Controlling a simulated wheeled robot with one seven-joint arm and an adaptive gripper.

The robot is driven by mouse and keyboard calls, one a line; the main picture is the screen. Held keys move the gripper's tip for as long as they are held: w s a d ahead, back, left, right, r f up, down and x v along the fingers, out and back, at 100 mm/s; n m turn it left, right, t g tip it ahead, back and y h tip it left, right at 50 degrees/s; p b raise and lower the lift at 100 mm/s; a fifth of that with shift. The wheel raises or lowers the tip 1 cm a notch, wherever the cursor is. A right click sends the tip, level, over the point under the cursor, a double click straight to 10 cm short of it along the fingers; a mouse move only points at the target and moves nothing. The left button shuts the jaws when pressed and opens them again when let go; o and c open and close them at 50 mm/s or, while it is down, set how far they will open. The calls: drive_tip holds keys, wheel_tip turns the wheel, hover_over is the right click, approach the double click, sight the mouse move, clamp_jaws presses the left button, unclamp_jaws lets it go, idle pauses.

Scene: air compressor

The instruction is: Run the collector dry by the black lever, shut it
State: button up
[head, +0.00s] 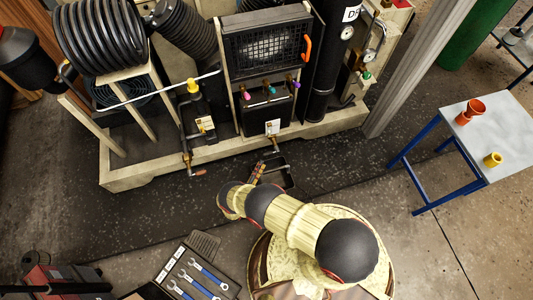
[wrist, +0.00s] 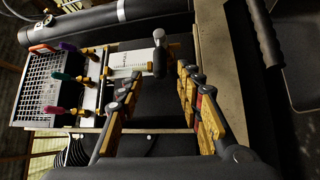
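The collector is a dark box (head: 267,106) under a meshed panel, with pink, teal and purple knobs on its front and a label plate (wrist: 130,58) below. A black lever (wrist: 160,60) with a grey end shows past the plate in the wrist view, beyond my fingertips. In the head view the lever is too small to make out clearly beside my gripper (head: 265,170). My gripper (wrist: 160,82) is open, its two fingers apart on either side of the lever's line in the picture. I see nothing held between them. Whether a finger touches the lever I cannot tell.
The pale base frame (head: 235,146) runs close to my gripper. Left is another drain with a brown-ended handle (head: 198,172). A wrench case (head: 196,270) and a blue-legged table (head: 480,137) stand apart.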

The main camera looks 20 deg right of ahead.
sight(267, 154)
drive_tip(key=shift+b+x, duration=0.65)
drive_tip(key=shift+x, duration=3.3)
drive_tip(key=shift+c, duration=1.1)
clamp_jaws()
drive_tip(key=shift+m, duration=0.3)
